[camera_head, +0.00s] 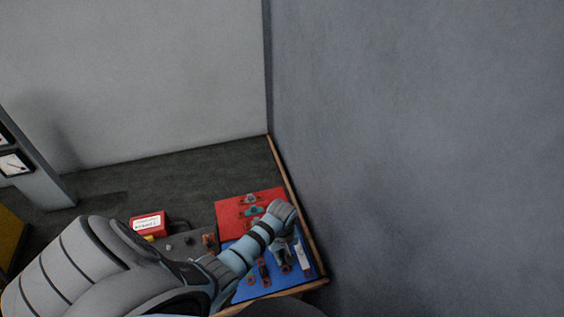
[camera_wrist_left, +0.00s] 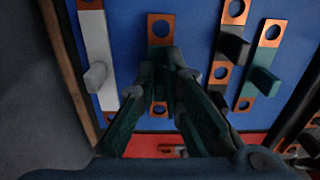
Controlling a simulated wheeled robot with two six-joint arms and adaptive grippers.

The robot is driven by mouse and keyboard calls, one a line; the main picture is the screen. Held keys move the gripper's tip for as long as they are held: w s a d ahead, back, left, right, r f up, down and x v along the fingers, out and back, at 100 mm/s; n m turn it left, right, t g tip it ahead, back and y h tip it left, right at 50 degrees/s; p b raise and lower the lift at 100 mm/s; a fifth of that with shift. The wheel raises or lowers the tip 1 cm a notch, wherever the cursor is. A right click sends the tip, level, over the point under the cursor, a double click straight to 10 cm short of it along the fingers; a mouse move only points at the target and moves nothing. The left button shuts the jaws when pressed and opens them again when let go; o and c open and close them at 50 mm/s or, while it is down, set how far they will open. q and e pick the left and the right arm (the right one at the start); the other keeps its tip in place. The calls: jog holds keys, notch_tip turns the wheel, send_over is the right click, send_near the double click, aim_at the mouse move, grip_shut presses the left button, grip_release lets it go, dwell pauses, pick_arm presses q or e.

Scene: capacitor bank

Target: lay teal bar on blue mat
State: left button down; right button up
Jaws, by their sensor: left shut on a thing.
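My left gripper (camera_head: 283,254) reaches down over the blue mat (camera_head: 245,292). In the left wrist view its two fingers (camera_wrist_left: 163,80) are shut on a bar with copper ends and a dark teal middle, the teal bar (camera_wrist_left: 160,30). The bar is over the blue mat (camera_wrist_left: 200,30), in line between a white bar and darker bars. Whether it touches the mat I cannot tell. The fingers hide most of its middle. My right gripper is in neither view.
A white bar (camera_wrist_left: 97,55) lies left of the held bar; a black bar (camera_wrist_left: 233,48) and another teal bar (camera_wrist_left: 264,70) lie right. A red mat (camera_head: 232,216) with several parts adjoins the blue mat. A wooden rim (camera_head: 297,215) and wall (camera_head: 400,150) bound the right.

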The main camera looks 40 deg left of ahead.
pick_arm(q)
jog(key=shift+f, duration=0.4)
jog(key=c, duration=1.6)
grip_release()
jog(key=shift+c, duration=0.2)
notch_tip(320, 180, up, 12)
jog(key=shift+a, duration=0.1)
